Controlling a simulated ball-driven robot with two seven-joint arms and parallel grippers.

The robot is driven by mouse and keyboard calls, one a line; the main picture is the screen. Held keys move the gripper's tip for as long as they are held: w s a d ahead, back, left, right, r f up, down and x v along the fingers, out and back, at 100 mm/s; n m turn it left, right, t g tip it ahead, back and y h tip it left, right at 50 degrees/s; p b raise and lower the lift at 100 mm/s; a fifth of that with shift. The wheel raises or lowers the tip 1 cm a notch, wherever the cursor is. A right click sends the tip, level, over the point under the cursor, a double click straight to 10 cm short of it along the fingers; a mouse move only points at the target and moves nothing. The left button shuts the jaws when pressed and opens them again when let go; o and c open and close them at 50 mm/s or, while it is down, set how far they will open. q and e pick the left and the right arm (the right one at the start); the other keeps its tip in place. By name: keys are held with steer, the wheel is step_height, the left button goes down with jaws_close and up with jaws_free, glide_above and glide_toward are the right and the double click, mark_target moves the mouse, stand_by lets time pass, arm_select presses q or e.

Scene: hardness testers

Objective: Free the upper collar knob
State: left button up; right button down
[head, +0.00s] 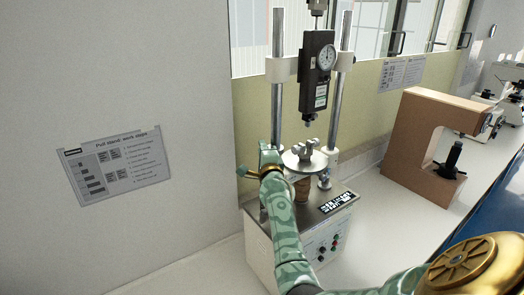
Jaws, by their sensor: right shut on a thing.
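The pull stand (307,220) has two steel columns and a grey base. White collars sit high on the left column (279,68) and the right column (343,61), and a lower white collar (331,155) is on the right column. My right gripper (267,156) is at the lower part of the left column, left of the round plate, well below the high collars. It is shut on what seems to be a collar knob, which the green gripper and wrist hide. I cannot tell which collar the knob belongs to. My left gripper is out of view.
A dark force gauge (318,70) hangs between the columns above the round plate (304,160) with its clamp. A brown C-shaped tester (408,137) stands right on the white bench (375,215). A wall with a work-steps sheet (117,165) is close at left.

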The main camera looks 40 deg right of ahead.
stand_by(0.3)
steer(key=n+g+y, duration=0.1)
steer(key=g, duration=0.2)
steer(key=f+n+g+y+p, duration=0.1)
steer(key=g, duration=0.3)
steer(key=n+g+y+p, duration=0.1)
steer(key=g+y, duration=0.1)
steer(key=g, duration=0.2)
steer(key=shift+s+a+f+n, duration=0.15)
steer(key=shift+s+n, duration=0.1)
steer(key=shift+n, duration=0.15)
steer(key=shift+s+f+g, duration=0.1)
steer(key=shift+g, duration=0.7)
steer(key=shift+s+f+n+g+y, duration=0.15)
steer(key=shift+n+g+y, duration=0.15)
steer(key=shift+g, duration=0.5)
steer(key=shift+s+n+g+b, duration=0.2)
steer(key=shift+n+g+b, duration=0.1)
steer(key=shift+g+b, duration=0.8)
steer(key=shift+g, duration=0.3)
